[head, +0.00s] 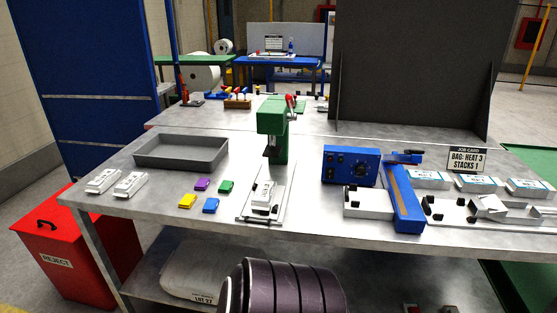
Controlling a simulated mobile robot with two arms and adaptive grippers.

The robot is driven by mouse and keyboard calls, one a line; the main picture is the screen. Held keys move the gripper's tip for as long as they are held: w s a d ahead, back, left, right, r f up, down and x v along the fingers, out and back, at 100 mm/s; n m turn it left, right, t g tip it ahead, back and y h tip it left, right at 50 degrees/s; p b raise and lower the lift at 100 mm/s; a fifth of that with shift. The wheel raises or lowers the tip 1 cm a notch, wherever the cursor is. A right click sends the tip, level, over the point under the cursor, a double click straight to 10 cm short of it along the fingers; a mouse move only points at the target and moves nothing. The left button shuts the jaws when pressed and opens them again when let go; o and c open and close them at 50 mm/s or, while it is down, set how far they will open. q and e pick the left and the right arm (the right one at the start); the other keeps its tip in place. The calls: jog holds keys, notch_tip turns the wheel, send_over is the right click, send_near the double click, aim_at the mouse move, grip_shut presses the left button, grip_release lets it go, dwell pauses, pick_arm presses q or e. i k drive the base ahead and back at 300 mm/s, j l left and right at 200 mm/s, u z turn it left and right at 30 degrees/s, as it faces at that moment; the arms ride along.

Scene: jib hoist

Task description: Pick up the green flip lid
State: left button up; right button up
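The green flip lid (226,187) lies on the grey metal workbench (130,208), left of the green press. It is a small flat block, apart from the lids around it. A purple lid (203,184) is just left of it, a blue lid (211,205) is nearer the front, and a yellow lid (187,201) is to the front left. Neither of my grippers shows in the head view. A dark ribbed part at the bottom middle seems to be mine and is well in front of the bench.
The green press (272,132) stands right of the lids, with a white part in its base fixture. A grey tray (181,151) is behind them. White parts (131,183) lie to the left. A blue sealer (351,165) stands right. A red reject bin (85,255) is below left.

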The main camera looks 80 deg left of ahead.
aim_at(226, 186)
jog(key=u, duration=2.85)
